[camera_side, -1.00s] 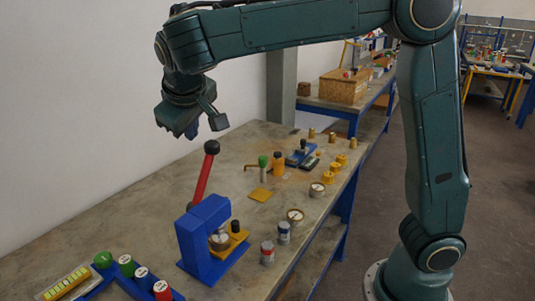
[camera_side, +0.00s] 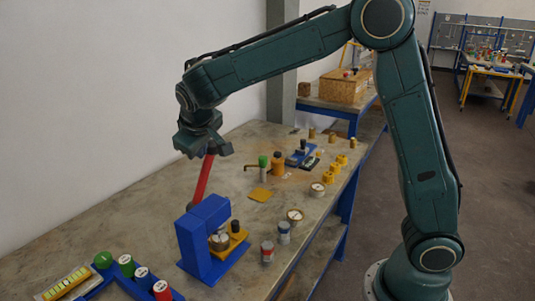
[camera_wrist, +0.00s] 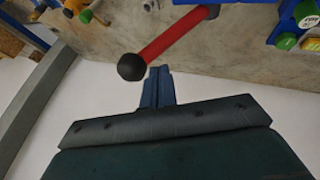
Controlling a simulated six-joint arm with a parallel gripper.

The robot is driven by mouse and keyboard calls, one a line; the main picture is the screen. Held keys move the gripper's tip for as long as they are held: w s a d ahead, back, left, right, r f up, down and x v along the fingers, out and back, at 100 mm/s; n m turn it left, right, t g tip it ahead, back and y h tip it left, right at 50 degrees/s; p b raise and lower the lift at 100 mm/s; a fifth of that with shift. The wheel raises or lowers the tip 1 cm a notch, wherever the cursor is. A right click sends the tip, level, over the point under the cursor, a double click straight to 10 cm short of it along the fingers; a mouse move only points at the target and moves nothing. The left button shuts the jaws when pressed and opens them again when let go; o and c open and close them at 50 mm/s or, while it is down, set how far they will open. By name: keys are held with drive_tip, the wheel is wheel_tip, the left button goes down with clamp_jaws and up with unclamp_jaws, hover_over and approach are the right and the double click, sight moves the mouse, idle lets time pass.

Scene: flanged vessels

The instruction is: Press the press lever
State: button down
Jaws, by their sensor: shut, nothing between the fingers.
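The press lever (camera_side: 202,180) is a red bar rising from the blue press frame (camera_side: 190,245), tilted slightly to the right toward its top. Its black ball knob is hidden behind my gripper (camera_side: 190,152) in the side view. In the wrist view the knob (camera_wrist: 131,67) is clear at the end of the red lever (camera_wrist: 172,40). My gripper (camera_wrist: 158,72) is shut and empty, its blue fingers close beside the knob. I cannot tell whether they touch it. A flanged vessel (camera_side: 219,241) sits in the press on a yellow plate.
A blue rack with several coloured-capped vessels (camera_side: 126,265) stands at the front left. The bench left of the lever is clear.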

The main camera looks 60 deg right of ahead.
sight(214, 146)
drive_tip(key=shift+w+d, duration=0.15)
drive_tip(key=shift+d, duration=0.6)
drive_tip(key=shift+d+f, duration=0.1)
drive_tip(key=shift+d, duration=0.1)
drive_tip(key=shift+d+f+y, duration=0.25)
drive_tip(key=shift+d+y, duration=0.2)
drive_tip(key=shift+d, duration=0.25)
drive_tip(key=shift+d+f+y, duration=0.2)
drive_tip(key=shift+d+y, duration=0.25)
drive_tip(key=shift+d, duration=0.2)
drive_tip(key=d+f+m+y, duration=0.1)
drive_tip(key=d+f+y, duration=0.3)
drive_tip(key=f, duration=0.3)
drive_tip(key=d+f+m+y, duration=0.2)
drive_tip(key=d+f+y, duration=0.3)
drive_tip(key=f, duration=0.3)
drive_tip(key=shift+d+y, duration=0.3)
drive_tip(key=shift+y, duration=0.3)
drive_tip(key=shift+f, duration=0.15)
drive_tip(key=shift+a, duration=0.1)
